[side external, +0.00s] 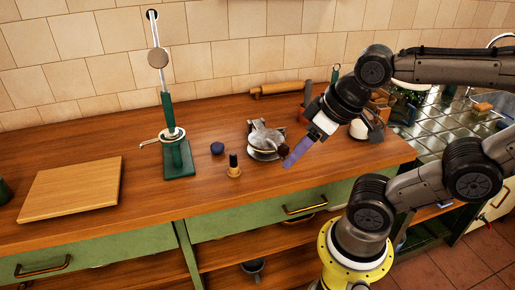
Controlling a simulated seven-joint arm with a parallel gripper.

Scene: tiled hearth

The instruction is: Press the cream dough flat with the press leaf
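A small grey metal device (264,137), which looks like the press, sits on the wooden counter left of my gripper. Its upper part appears raised and uneven; a pale rim shows at its lower edge. I cannot clearly make out the cream dough or separate the press leaf. My gripper (291,160) has purple fingers pointing down and left, close to the right side of the metal device. A dark round knob or handle end shows beside the fingers. I cannot tell whether they touch it. The fingers overlap in this view, so their gap is hidden.
A wooden board (70,187) lies at left. A green stand (178,158) with a tall rod rises behind. A dark blue round item (217,148) and a small wooden-based stamp (234,167) stand left of the metal device. A rolling pin (283,88) lies by the tiled wall.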

